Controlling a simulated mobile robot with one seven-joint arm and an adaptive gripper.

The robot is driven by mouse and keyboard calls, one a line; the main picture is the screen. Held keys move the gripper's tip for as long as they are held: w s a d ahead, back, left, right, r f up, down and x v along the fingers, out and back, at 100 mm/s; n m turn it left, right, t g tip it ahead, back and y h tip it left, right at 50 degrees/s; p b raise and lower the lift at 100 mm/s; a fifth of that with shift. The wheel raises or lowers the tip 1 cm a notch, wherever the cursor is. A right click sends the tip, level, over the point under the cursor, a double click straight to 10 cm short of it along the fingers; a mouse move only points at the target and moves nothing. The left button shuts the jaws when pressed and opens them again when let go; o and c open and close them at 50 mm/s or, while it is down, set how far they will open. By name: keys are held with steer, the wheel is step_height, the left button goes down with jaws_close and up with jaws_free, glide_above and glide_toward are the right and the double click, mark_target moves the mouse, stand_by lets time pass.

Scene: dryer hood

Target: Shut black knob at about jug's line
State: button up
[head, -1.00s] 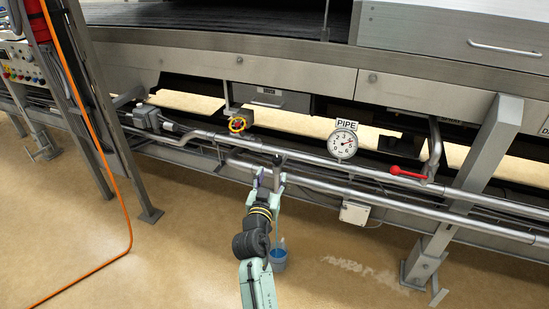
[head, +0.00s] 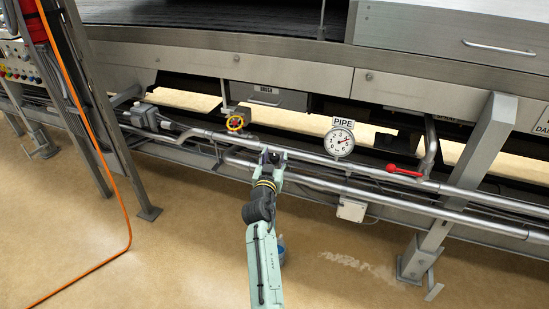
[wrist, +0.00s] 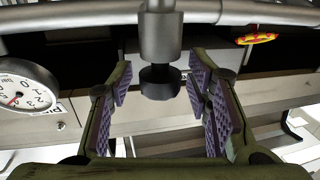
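The black knob (wrist: 160,82) sits at the end of a grey metal pipe stub (wrist: 160,35) in the wrist view. In the head view my gripper (head: 274,152) is at the pipes and largely hides the knob. The jug (head: 282,248) stands on the floor below, blue inside and partly hidden behind my arm. Its line cannot be made out.
A round pipe gauge (head: 339,142) is right of my gripper; it also shows in the wrist view (wrist: 22,88). Long steel pipes (head: 390,190) run across.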

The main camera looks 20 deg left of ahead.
jaws_close()
steer(key=h+b, duration=0.1)
steer(key=b, duration=0.3)
steer(key=shift+a+f+m, duration=0.1)
steer(key=shift+f+m, duration=0.2)
steer(key=shift+f, duration=0.05)
steer(key=m+h+b, duration=0.1)
steer(key=h+b, duration=0.1)
steer(key=b, duration=0.4)
steer(key=shift+m+h, duration=0.4)
steer(key=m+h+b, duration=0.1)
steer(key=h+b, duration=0.1)
steer(key=b, duration=0.2)
steer(key=shift+m+b, duration=0.3)
steer(key=shift+b, duration=0.05)
steer(key=h+b, duration=0.1)
steer(key=m+h+b, duration=0.1)
steer(key=shift+r+g+h, duration=0.3)
steer(key=shift+o, duration=0.6)
jaws_free()
